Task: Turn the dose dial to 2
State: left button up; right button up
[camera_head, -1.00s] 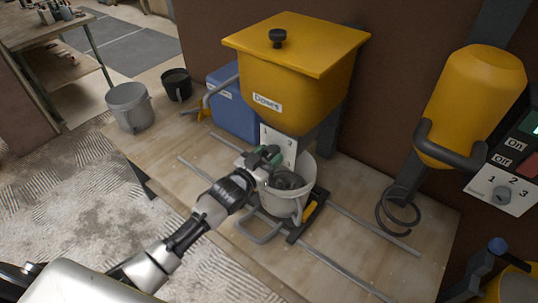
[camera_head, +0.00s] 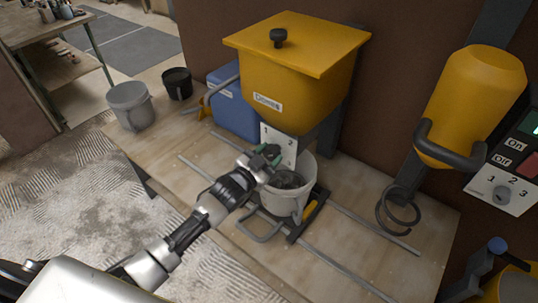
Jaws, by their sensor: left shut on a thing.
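The yellow hopper (camera_head: 300,76) carries a label that seems to read "Doses". Below it is a white dial plate (camera_head: 287,140) with small numbers; I make out a 1 and a 2. My left gripper (camera_head: 266,157) is at the front of this plate, shut on the dose dial, with a green part showing at its fingertips. The gripper hides most of the dial, so its exact setting cannot be read. My right gripper is out of view.
A pale bucket (camera_head: 283,202) stands under the hopper, close below my left gripper. Rails run along the wooden bench (camera_head: 370,190). A yellow mixer motor (camera_head: 470,95) hangs at the right beside a switch panel (camera_head: 503,190). A grey bucket (camera_head: 131,106) stands at left.

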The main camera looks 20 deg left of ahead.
pick_arm(q)
jog(key=o, duration=0.9)
jog(key=b+v, duration=0.1)
jog(key=v, duration=0.9)
jog(key=shift+s+a+b, duration=0.15)
jog(key=shift+s+b, duration=0.15)
jog(key=shift+s, duration=0.1)
jog(key=s+a+f+n+g+y, duration=0.1)
jog(key=s+a+f+g+y, duration=0.15)
jog(key=f, duration=0.75)
jog(key=s+a+f+n+g+y, duration=0.15)
jog(key=s+f, duration=0.25)
jog(key=f, duration=0.6)
jog(key=s+a+f+n+g+y, duration=0.1)
jog(key=s+f+g, duration=0.2)
jog(key=f, duration=0.7)
jog(key=s+d+f+g, duration=0.1)
jog(key=s+f+g, duration=0.2)
jog(key=s+f, duration=0.3)
jog(key=s+f+n+g, duration=0.1)
jog(key=s+f+g, duration=0.2)
jog(key=s, duration=1.2)
jog(key=s+d+f+g+y, duration=0.1)
jog(key=s+f+g, duration=0.2)
jog(key=s+f, duration=0.6)
jog(key=shift+s+d+n, duration=0.3)
jog(key=shift+s+n, duration=0.05)
jog(key=shift+s, duration=0.3)
